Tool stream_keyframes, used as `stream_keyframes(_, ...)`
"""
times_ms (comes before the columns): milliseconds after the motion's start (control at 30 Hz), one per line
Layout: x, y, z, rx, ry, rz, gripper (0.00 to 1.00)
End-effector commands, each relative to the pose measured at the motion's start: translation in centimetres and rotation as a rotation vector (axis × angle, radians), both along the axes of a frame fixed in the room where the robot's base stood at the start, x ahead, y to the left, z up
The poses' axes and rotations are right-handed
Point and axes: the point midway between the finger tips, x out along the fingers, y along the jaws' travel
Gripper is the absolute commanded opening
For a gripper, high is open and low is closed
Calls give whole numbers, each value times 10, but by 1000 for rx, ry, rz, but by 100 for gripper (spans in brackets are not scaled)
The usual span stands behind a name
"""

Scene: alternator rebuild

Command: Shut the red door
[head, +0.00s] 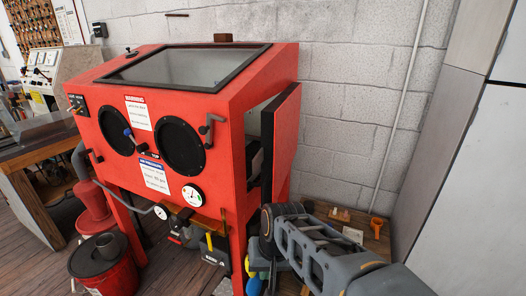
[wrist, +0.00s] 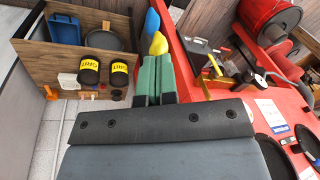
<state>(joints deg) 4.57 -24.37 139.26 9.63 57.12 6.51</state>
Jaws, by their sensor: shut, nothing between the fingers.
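The red door (head: 286,145) is on the right side of the red blasting cabinet (head: 222,125) in the head view. It stands open, swung out from the side, with a dark gap (head: 252,150) between it and the cabinet. My gripper (wrist: 155,60) shows in the wrist view with its two green fingers together, shut and empty. In the head view my arm reaches in from the lower right, and the gripper end is low, below the door by the cabinet's lower right corner. No contact with the door is visible. I cannot clearly make out the door in the wrist view.
A wooden shelf (wrist: 68,45) with black, yellow-labelled grit bottles (wrist: 118,75) stands at the left of the wrist view. Blue and yellow objects (wrist: 158,43) are just beyond my fingertips. A block wall (head: 345,100) is behind the door, and a grey panel (head: 470,150) is at right.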

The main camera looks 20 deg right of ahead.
Motion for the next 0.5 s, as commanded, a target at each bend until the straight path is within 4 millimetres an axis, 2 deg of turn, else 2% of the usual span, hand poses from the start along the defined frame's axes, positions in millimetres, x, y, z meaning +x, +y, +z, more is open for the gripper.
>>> stream_keyframes(33, 8, -5, 13, 101, 74, -154, 0)
stream_keyframes(167, 39, -20, 43, 464, 283, -611, 0)
stream_keyframes(267, 70, -47, 72, 772, 421, -910, 0)
stream_keyframes(400, 106, -105, 111, 1187, 562, -1186, 0)
stream_keyframes(500, 118, -149, 132, 1430, 624, -1283, 0)
